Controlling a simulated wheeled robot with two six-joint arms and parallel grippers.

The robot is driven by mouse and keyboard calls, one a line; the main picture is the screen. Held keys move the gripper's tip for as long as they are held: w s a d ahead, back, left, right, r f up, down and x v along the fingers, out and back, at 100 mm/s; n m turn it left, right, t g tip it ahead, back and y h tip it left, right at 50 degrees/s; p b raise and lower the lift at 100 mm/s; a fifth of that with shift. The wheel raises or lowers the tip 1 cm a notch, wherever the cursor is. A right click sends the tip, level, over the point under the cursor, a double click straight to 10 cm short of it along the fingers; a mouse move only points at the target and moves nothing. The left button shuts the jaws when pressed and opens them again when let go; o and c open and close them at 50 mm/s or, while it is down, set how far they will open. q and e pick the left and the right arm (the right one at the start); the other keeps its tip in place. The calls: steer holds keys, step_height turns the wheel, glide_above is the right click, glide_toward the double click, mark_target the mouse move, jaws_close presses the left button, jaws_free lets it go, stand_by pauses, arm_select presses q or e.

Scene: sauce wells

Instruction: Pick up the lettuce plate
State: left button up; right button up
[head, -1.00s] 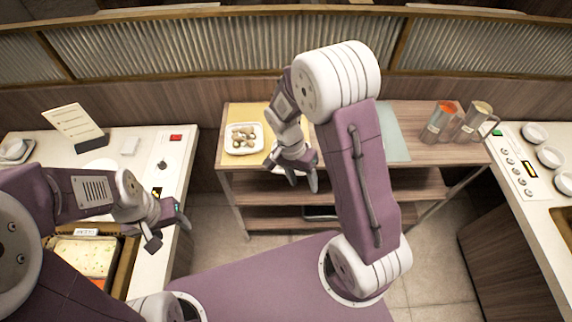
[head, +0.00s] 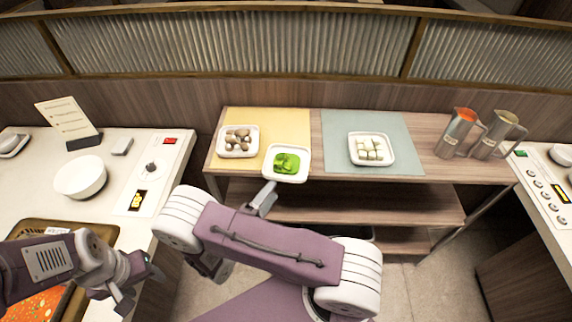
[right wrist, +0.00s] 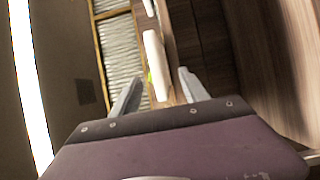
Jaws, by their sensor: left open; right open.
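The lettuce plate (head: 285,179) is a white square plate with green lettuce (head: 287,162) on it. It sits at the front edge of the shelf top, partly on the yellow mat. My right gripper (head: 264,196) is just in front of and below the plate's near edge. In the right wrist view the open fingers (right wrist: 160,90) point at the plate's white edge (right wrist: 154,62), which shows beyond and between them; I cannot tell if they touch it. My left gripper (head: 140,284) is open and empty beside the left counter.
A mushroom plate (head: 257,142) stands left of the lettuce on the yellow mat (head: 232,119). A plate of white cubes (head: 390,157) sits on the grey-green mat (head: 340,128). Two jugs (head: 462,130) stand on the right. A white bowl (head: 80,178) is on the left counter.

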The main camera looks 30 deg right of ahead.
mark_target(281, 180)
steer(key=p+x, duration=0.1)
steer(key=x, duration=0.5)
steer(key=shift+w+d, duration=0.2)
steer(key=shift+d, duration=0.1)
steer(key=shift+a, duration=0.1)
steer(key=c, duration=0.4)
jaws_close()
